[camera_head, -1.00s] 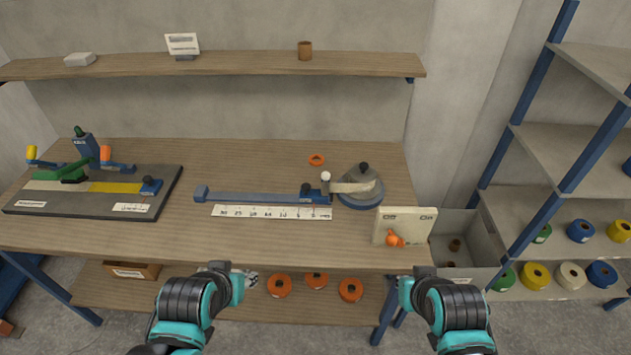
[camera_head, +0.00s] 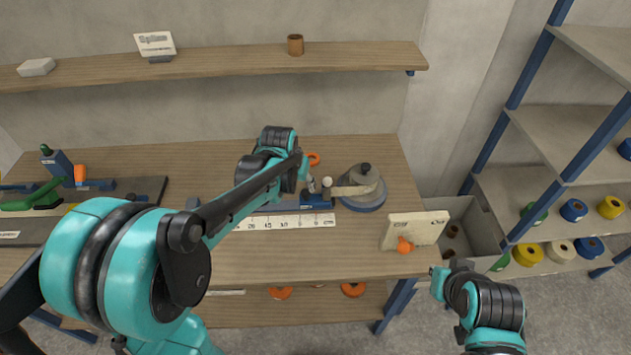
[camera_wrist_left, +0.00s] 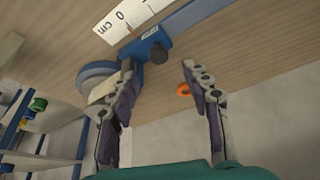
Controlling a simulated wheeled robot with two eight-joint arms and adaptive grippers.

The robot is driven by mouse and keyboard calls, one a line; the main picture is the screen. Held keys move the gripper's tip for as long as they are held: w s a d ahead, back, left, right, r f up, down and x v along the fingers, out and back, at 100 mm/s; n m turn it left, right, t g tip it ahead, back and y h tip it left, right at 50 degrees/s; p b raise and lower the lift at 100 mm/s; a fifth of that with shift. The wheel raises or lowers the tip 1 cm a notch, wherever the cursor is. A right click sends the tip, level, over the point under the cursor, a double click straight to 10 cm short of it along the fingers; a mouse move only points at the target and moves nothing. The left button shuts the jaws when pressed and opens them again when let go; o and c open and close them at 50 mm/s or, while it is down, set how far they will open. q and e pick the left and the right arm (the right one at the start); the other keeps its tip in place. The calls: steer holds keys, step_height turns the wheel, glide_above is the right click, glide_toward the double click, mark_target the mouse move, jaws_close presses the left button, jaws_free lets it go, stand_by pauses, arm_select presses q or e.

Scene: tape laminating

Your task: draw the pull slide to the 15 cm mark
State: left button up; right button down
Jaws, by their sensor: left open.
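The blue pull slide (camera_head: 318,200) with its dark knob sits at the right end of a blue rail (camera_head: 270,208), beside the 0 end of a white cm ruler (camera_head: 285,222). In the left wrist view the slide (camera_wrist_left: 145,42) and its dark knob (camera_wrist_left: 158,53) lie ahead of my left gripper (camera_wrist_left: 158,72), which is open and empty. The knob appears between its fingertips, apart from them. In the head view my left gripper (camera_head: 309,184) hovers by the slide, and my arm hides the rail's left part. My right gripper (camera_head: 437,282) is below the table's front right; its fingers are unclear.
A round grey tape holder (camera_head: 364,192) stands right of the slide. An orange ring (camera_head: 313,159) lies behind it. A cream board (camera_head: 415,230) with an orange piece stands at the front right. A dark jig board (camera_head: 148,188) is at the left, partly hidden.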

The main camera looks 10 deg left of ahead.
mark_target(305, 192)
arm_select(q)
steer(key=b+x, duration=0.1)
steer(key=x, duration=0.3)
steer(key=b+x, duration=0.1)
steer(key=x, duration=0.3)
steer(key=shift+w+d+b, duration=0.1)
steer(key=shift+d+b, duration=0.1)
steer(key=shift+b, duration=0.1)
steer(key=shift+a, duration=0.1)
jaws_close()
